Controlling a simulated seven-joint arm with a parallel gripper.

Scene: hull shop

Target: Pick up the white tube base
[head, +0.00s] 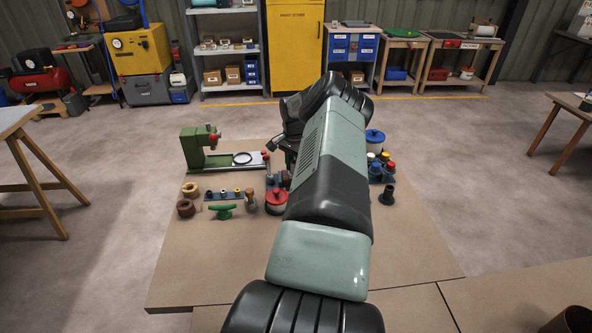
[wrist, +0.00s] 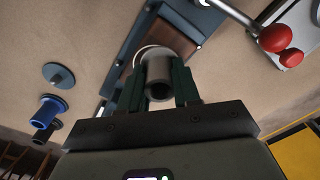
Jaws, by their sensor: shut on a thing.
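The white tube base (wrist: 159,72) shows in the wrist view as a pale grey hollow tube with its dark open end toward the camera. My gripper (wrist: 158,88) is shut on it, with one dark green finger on each side of the tube. A dark bench fixture with a brown plate lies behind the tube; I cannot tell whether the tube touches it. In the head view my arm hides the tube and most of my gripper.
A green machine (head: 200,147) with a rail stands at the bench's left. A red-lidded pot (head: 276,200), a green cleat-shaped part (head: 222,211) and brown rings (head: 186,207) lie nearby. Blue pots (head: 375,137) stand right of my arm. The bench's front left (head: 205,265) is clear.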

